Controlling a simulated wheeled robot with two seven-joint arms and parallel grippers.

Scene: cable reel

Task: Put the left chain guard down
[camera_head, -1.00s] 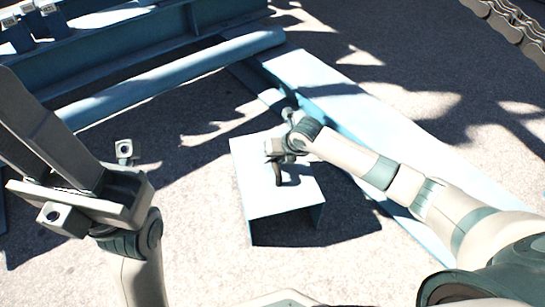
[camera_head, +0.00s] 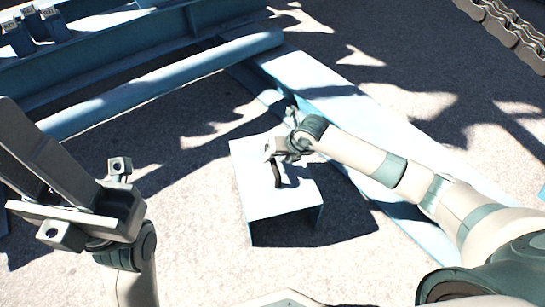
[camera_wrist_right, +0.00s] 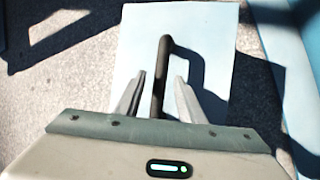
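The left chain guard (camera_head: 265,195), a pale blue bent panel with downturned sides, stands on the ground in the middle of the head view. A dark bar handle (camera_wrist_right: 163,60) rises from its top. My right gripper (camera_head: 277,160) is at this handle. In the right wrist view, my right gripper's two fingers (camera_wrist_right: 158,88) stand on either side of the handle, with a visible gap on each side. My left gripper (camera_head: 45,150) is raised at the left of the head view, away from the guard, with nothing visible in it; its finger spacing is unclear.
A long pale blue beam (camera_head: 375,115) lies right behind the guard, under my right arm. A blue steel frame with a round tube (camera_head: 165,82) fills the back left. A heavy chain (camera_head: 510,28) lies at the top right. Bare ground is left of the guard.

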